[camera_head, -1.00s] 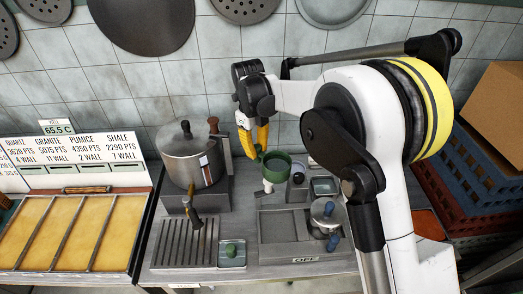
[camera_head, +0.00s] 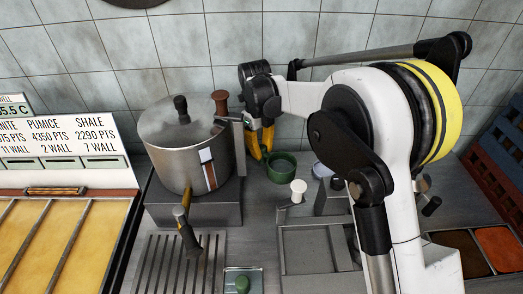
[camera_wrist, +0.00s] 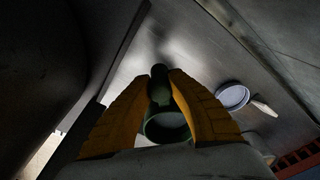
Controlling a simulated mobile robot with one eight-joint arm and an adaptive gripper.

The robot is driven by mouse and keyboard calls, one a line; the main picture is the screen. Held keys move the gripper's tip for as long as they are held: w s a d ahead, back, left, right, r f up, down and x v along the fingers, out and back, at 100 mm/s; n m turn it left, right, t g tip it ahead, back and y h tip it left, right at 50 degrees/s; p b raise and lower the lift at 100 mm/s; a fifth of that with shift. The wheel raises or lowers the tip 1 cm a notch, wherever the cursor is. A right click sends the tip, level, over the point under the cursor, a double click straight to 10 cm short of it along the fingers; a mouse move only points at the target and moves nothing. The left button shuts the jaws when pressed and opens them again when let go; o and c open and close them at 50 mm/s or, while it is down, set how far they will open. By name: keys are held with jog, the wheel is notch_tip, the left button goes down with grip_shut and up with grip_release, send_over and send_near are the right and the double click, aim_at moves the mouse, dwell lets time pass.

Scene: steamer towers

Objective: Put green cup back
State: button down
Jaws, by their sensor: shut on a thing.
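The green cup (camera_head: 281,166) is at the back of the counter, just right of the big pot. My gripper (camera_head: 262,155) has its yellow fingers at the cup's left side. In the wrist view my gripper (camera_wrist: 160,82) is shut on the cup's dark green handle, with the round green cup (camera_wrist: 166,124) between and below the fingers. I cannot tell whether the cup touches the counter or hangs just above it.
The steel pot (camera_head: 183,150) with a lid stands close left of my gripper. A white knob-like piece (camera_head: 298,190) stands in front of the cup. The tiled wall (camera_head: 250,50) is close behind.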

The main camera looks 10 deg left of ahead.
jog(key=shift+f+b, duration=0.3)
jog(key=shift+f, duration=0.4)
jog(key=shift+f, duration=0.15)
jog(key=shift+w+a+f+b, duration=0.1)
jog(key=shift+f+b, duration=1.75)
jog(key=shift+f, duration=1.05)
jog(key=shift+f+b, duration=0.3)
jog(key=shift+f, duration=0.15)
jog(key=c, duration=1.3)
grip_release()
jog(key=shift+r, duration=0.1)
notch_tip(320, 180, up, 12)
jog(key=a, duration=0.1)
jog(key=shift+w, duration=0.3)
